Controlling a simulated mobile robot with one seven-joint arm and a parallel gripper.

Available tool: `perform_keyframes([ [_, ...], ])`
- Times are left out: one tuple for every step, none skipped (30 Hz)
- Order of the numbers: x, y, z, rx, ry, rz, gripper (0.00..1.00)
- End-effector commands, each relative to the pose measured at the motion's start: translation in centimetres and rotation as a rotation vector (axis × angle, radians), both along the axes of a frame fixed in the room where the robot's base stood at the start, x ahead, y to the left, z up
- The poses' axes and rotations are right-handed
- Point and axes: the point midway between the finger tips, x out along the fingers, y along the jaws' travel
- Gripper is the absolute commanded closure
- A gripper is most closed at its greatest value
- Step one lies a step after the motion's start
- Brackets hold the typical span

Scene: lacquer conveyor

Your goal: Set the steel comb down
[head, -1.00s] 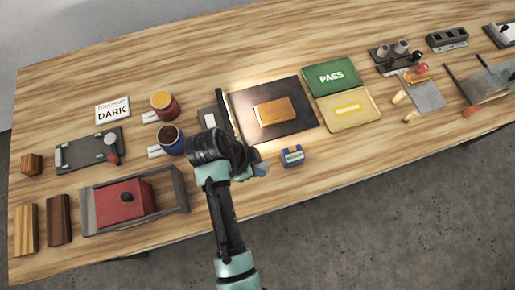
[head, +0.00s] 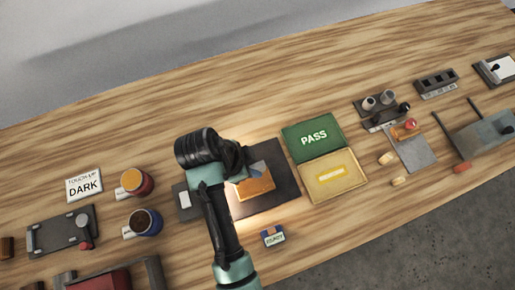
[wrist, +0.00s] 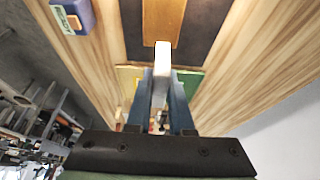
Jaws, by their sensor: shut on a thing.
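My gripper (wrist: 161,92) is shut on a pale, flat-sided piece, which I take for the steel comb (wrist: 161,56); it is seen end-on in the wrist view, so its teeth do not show. In the head view my gripper (head: 257,169) is over the dark mat (head: 285,170), above the orange-brown block (head: 254,188). The wrist view shows the block (wrist: 163,20) just beyond the held piece. The height of the piece above it is hard to tell. My arm hides the left part of the mat.
A green PASS panel (head: 311,137) and a yellow panel (head: 333,177) lie right of the mat. A small blue labelled box (head: 273,236) stands in front. Orange (head: 134,183) and blue (head: 144,223) cups stand left. Bare wood lies behind the mat.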

Motion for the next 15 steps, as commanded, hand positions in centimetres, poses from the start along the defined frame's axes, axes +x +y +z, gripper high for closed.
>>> perform_keyframes([
  [-0.1, 0.0, -0.4, -0.001, 0.004, 0.002, 1.00],
  [-0.1, 0.0, -0.8, -0.001, 0.006, 0.002, 1.00],
  [-0.1, 0.0, -1.6, -0.001, 0.007, 0.003, 1.00],
  [-0.2, 0.0, -2.1, -0.001, 0.007, 0.002, 1.00],
  [-0.2, 0.0, -2.7, -0.001, 0.007, 0.001, 1.00],
  [-0.1, 0.0, -3.4, -0.001, 0.006, 0.002, 1.00],
  [-0.1, 0.0, -3.9, -0.001, 0.005, 0.002, 1.00],
  [-0.1, 0.0, -4.4, -0.001, 0.006, 0.001, 1.00],
  [-0.1, 0.0, -4.9, 0.000, 0.004, 0.001, 1.00],
  [-0.1, 0.0, -5.2, 0.000, 0.003, 0.000, 1.00],
  [-0.1, 0.0, -5.4, -0.001, 0.002, 0.000, 1.00],
  [0.0, 0.0, -5.6, 0.000, 0.001, 0.001, 1.00],
  [0.0, 0.0, -5.9, -0.001, 0.002, 0.000, 1.00],
  [-0.1, 0.0, -6.2, -0.001, 0.003, 0.000, 1.00],
  [-0.1, 0.0, -6.7, -0.001, 0.003, 0.000, 1.00],
])
